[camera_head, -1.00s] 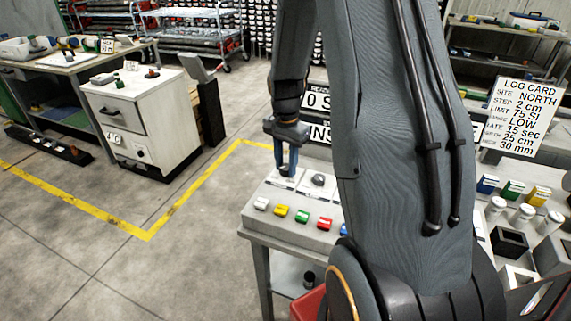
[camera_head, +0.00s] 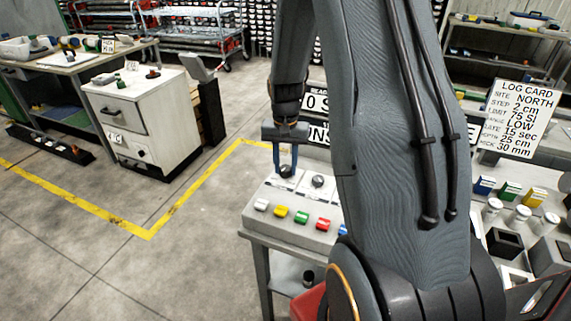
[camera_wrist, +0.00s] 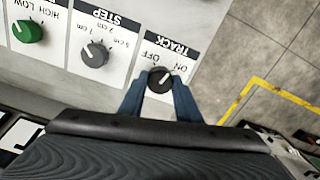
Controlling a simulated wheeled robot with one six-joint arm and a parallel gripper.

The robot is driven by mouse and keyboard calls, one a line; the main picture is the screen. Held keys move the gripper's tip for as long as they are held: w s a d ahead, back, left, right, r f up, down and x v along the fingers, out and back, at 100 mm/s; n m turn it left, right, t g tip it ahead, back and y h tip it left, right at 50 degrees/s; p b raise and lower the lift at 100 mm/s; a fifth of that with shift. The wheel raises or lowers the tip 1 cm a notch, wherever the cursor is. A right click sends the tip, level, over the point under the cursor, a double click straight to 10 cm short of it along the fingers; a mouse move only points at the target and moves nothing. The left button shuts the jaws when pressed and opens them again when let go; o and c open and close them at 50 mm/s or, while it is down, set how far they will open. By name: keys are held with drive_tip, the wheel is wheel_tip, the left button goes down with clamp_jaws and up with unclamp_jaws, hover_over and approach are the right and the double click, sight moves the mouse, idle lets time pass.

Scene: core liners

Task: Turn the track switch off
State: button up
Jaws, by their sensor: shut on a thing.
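The track switch (camera_wrist: 160,80) is a round black knob on a white plate marked TRACK, OFF and ON, in the wrist view. Its pale pointer line leans toward the upper right; I cannot tell exactly which word it marks. My gripper (camera_wrist: 157,88) has its two blue fingers on either side of the knob, shut on it. In the head view my gripper (camera_head: 286,172) reaches down to the far left part of the grey control panel (camera_head: 262,228), and its fingers largely hide the knob there.
Beside the track switch are a grey STEP knob (camera_wrist: 95,54) and a green HIGH/LOW knob (camera_wrist: 27,31). Coloured buttons (camera_head: 281,212) line the panel's front. A log card (camera_head: 515,118) stands at right. Open floor lies left of the panel.

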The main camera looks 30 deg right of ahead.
sight(286, 168)
drive_tip(key=n+p, duration=0.1)
drive_tip(key=n, duration=0.5)
drive_tip(key=shift+n, duration=0.3)
drive_tip(key=n+p, duration=0.1)
drive_tip(key=n, duration=0.4)
drive_tip(key=shift+n, duration=0.3)
drive_tip(key=o, duration=1.1)
drive_tip(key=shift+c, duration=0.2)
drive_tip(key=shift+s+r+b, duration=0.1)
drive_tip(key=shift+r+b, duration=0.75)
drive_tip(key=shift+r, duration=3.05)
drive_tip(key=shift+a, duration=0.1)
